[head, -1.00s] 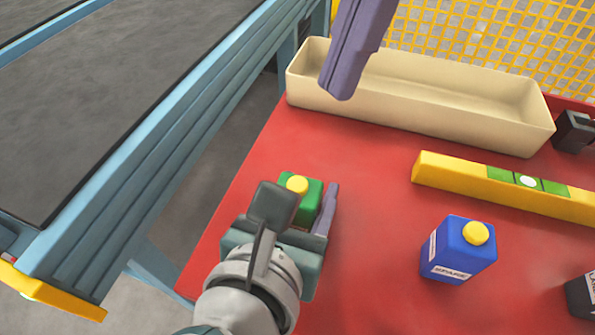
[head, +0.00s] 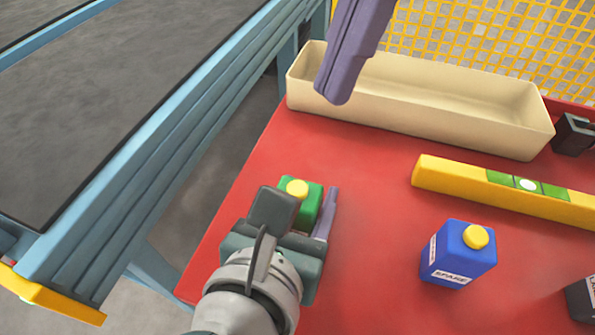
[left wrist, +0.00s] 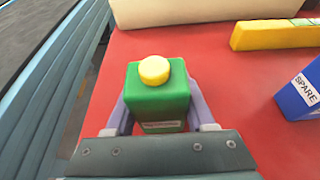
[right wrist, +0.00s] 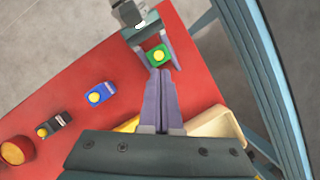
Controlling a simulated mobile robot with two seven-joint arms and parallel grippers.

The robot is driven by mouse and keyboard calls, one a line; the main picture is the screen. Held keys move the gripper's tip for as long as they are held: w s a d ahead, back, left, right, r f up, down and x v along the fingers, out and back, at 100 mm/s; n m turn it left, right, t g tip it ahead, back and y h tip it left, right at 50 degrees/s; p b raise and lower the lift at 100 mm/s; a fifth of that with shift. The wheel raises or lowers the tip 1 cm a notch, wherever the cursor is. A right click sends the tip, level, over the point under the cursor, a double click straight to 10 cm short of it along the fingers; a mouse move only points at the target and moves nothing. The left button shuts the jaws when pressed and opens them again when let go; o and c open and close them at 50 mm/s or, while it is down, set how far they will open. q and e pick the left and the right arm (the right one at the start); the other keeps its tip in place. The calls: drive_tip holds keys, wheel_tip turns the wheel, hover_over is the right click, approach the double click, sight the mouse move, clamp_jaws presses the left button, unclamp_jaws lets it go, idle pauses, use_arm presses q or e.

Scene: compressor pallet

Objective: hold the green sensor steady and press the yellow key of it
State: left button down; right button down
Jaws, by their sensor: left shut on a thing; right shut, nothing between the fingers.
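The green sensor (head: 309,203) stands on the red table near its left edge, with its round yellow key (head: 297,187) on top. My left gripper (head: 318,215) is shut on the sensor, one finger on each side; the left wrist view shows the sensor (left wrist: 158,100) between both fingers with the key (left wrist: 154,69) uncovered. My right gripper (head: 338,92) is shut and empty, high above the table and in front of the cream bin in the head view. In the right wrist view its fingertips (right wrist: 161,75) point toward the sensor (right wrist: 159,57), and cannot be seen touching it.
A blue box (head: 458,256) marked SPARE with a yellow cap stands right of the sensor. A yellow level (head: 455,181) and a cream bin (head: 420,125) lie behind. A dark box (head: 582,300) is at the right edge. A conveyor (head: 90,110) runs along the left.

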drive_tip(key=s+a+r+g+y, duration=0.1)
drive_tip(key=s+a+r+y, duration=0.1)
drive_tip(key=a+r+y, duration=0.4)
drive_tip(key=s+a+r+y, duration=0.3)
drive_tip(key=a+r+y, duration=0.2)
drive_tip(key=a, duration=0.4)
drive_tip(key=w+d+r+m+t+y, duration=0.1)
drive_tip(key=w+r+m+t+y, duration=0.25)
drive_tip(key=r+m+t, duration=0.2)
drive_tip(key=w+r+m+t+y, duration=0.3)
drive_tip(key=r+m+t+y, duration=0.15)
drive_tip(key=r, duration=0.25)
drive_tip(key=w+d+f+m+t+h, duration=0.7)
drive_tip(key=m+h, duration=0.4)
drive_tip(key=m, duration=0.3)
drive_tip(key=s+d+f+g+h, duration=0.2)
drive_tip(key=s+f+g, duration=0.1)
drive_tip(key=s+f, duration=0.3)
drive_tip(key=s+d+f+g+h, duration=0.2)
drive_tip(key=s+f+g, duration=0.2)
drive_tip(key=s+f, duration=0.2)
wheel_tip(320, 180, down, 3)
drive_tip(key=shift+d+r+h, duration=0.1)
drive_tip(key=shift+d+h, duration=0.2)
